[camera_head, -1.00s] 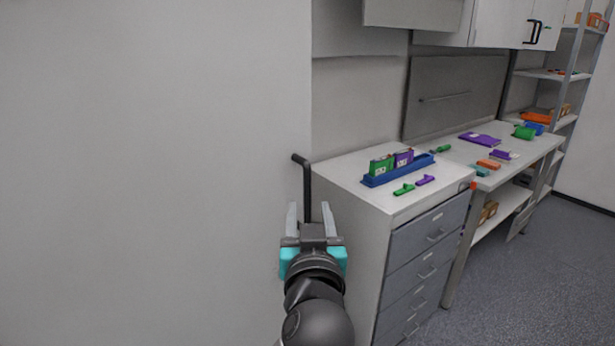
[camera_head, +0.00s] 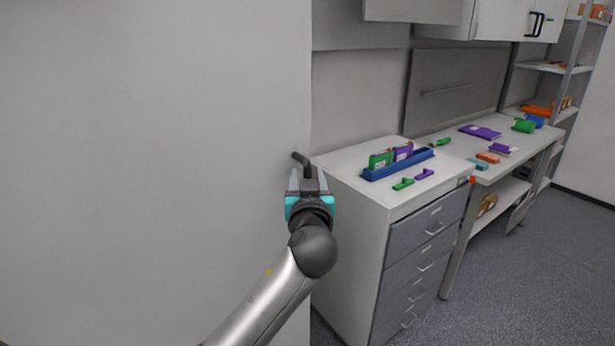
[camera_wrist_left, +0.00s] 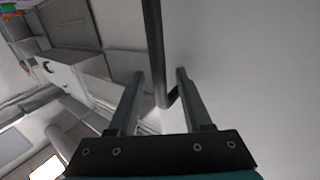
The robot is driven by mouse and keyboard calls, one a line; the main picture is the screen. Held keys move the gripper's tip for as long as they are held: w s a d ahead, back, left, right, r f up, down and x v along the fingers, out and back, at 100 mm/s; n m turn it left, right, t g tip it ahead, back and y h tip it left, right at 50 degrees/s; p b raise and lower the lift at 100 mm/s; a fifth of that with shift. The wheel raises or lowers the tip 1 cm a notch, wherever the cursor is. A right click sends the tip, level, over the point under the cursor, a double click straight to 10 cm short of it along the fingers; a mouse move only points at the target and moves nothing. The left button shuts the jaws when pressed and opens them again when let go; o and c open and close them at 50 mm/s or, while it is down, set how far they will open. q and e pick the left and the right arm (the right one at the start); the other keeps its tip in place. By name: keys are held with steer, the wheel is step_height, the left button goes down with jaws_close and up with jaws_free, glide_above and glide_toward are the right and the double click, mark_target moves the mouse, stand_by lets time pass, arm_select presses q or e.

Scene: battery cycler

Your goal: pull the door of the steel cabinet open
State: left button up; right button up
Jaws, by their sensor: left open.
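The steel cabinet's door (camera_head: 150,150) is a large pale grey panel filling the left of the head view; it appears shut. A black bar handle (camera_head: 302,160) stands at its right edge, mostly hidden behind my gripper. My left gripper (camera_head: 307,178) is open, in front of the handle. In the left wrist view, the handle (camera_wrist_left: 154,50) runs down between the two open fingers (camera_wrist_left: 160,80) and bends near its lower end toward the right finger. The pale door surface (camera_wrist_left: 260,70) is at the right there. I cannot tell whether a finger touches the handle. My right gripper is not in view.
A drawer cabinet (camera_head: 425,240) stands just right of the gripper, with a blue tray (camera_head: 400,166) and small green and purple pieces on top. A workbench (camera_head: 515,155) and shelf rack lie farther right. Floor (camera_head: 530,280) is free at the lower right.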

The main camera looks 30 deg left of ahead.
arm_select(q)
steer(key=shift+c, duration=0.4)
jaws_close()
stand_by(0.9)
